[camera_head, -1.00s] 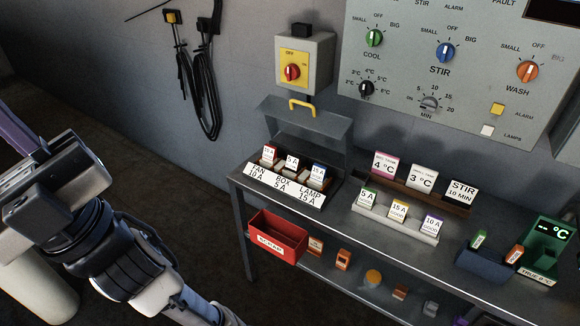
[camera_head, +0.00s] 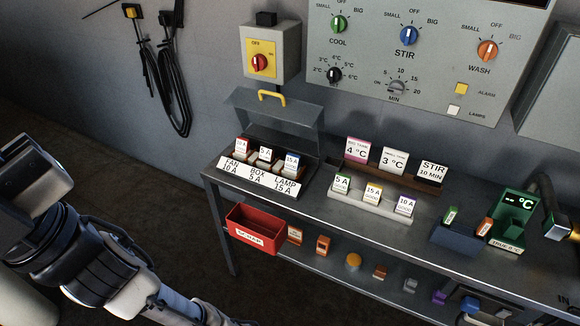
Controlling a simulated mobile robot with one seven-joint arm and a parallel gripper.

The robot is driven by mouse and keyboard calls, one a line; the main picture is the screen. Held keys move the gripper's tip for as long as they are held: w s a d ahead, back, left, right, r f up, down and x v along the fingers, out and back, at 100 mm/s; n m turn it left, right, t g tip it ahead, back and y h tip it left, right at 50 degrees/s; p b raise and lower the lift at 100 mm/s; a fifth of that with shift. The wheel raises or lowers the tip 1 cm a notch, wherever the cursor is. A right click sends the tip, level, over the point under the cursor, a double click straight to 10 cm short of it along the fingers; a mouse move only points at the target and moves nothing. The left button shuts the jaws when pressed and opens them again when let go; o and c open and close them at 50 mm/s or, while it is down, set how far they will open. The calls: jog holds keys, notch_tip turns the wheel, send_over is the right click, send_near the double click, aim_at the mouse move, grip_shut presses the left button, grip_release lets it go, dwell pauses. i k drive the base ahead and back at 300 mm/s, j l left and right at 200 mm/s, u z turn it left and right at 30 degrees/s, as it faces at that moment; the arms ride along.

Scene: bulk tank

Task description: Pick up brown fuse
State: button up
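An open fuse box (camera_head: 262,188) on the bench holds three fuses side by side with tall white labels: a red one (camera_head: 242,147) at left, a dark, brownish one marked 5 A (camera_head: 265,154) in the middle and a blue one (camera_head: 291,161) at right. The middle one's colour is hard to make out. A small brown piece (camera_head: 380,272) also lies on the lower shelf; its kind is too small to tell. Only links of my arm show at the left edge, well away from the bench. My gripper's fingers are not visible.
The box's raised lid (camera_head: 275,117) with a yellow handle stands behind the fuses. A pale rack (camera_head: 368,211) holds three labelled fuses to the right. A red bin (camera_head: 253,237) sits on the lower shelf. Bare bench top lies in front of the racks.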

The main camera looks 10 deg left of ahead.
aim_at(266, 153)
jog(key=i+l+u, duration=0.25)
jog(key=i, duration=0.15)
jog(key=i+l+u, duration=0.1)
jog(key=i+u, duration=0.2)
jog(key=i, duration=0.1)
